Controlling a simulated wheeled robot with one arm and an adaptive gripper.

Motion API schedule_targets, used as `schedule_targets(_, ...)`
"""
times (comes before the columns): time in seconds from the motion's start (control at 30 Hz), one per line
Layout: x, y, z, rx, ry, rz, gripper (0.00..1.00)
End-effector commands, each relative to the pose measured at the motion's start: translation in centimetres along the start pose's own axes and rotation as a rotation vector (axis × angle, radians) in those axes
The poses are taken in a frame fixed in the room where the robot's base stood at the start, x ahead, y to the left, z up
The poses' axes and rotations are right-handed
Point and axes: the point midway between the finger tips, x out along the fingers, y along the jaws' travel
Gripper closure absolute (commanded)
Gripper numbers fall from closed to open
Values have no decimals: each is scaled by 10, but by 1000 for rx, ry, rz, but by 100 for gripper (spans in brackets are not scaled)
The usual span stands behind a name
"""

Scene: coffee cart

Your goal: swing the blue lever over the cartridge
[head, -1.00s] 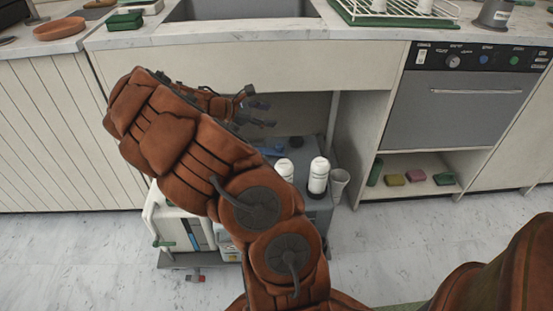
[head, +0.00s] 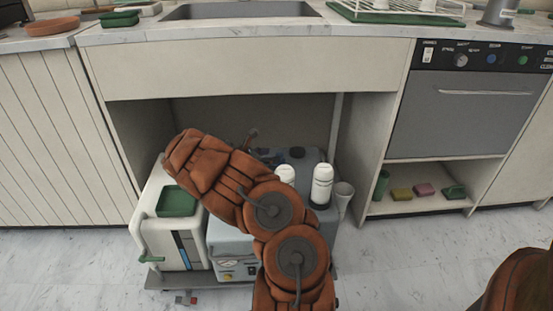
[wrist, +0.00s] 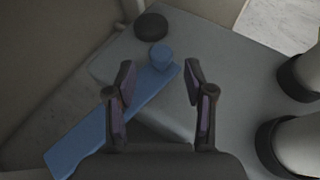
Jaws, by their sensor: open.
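The blue lever (wrist: 115,120) is a flat bar in the wrist view, running from lower left to upper right, with a round blue knob (wrist: 160,55) at its upper right end. A black round cap (wrist: 150,27) sits just beyond the knob. I cannot make out the cartridge for certain. My gripper (wrist: 158,82) is open, its two fingers on either side of the lever's knob end in the picture. Nothing is held, and I cannot tell the height gap or any contact. In the head view my arm hides the gripper and most of the lever.
The grey machine (head: 231,246) stands on a low cart under the sink counter (head: 250,70). A white unit with a green tray (head: 177,201) is at left. Cabinet walls bound the alcove.

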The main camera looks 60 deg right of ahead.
Motion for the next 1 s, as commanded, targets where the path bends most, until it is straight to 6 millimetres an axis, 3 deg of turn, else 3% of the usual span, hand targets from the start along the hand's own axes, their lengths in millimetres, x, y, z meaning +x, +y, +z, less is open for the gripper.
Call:
schedule_targets(0.1, 18, -2, -2, 1, 0, -4, 47)
schedule_targets(0.3, 34, -2, -2, 0, 0, -3, 47)
schedule_targets(0.7, 38, -1, 0, 0, -1, -2, 47)
schedule_targets(1.0, 37, -1, 0, 1, -1, -2, 78)
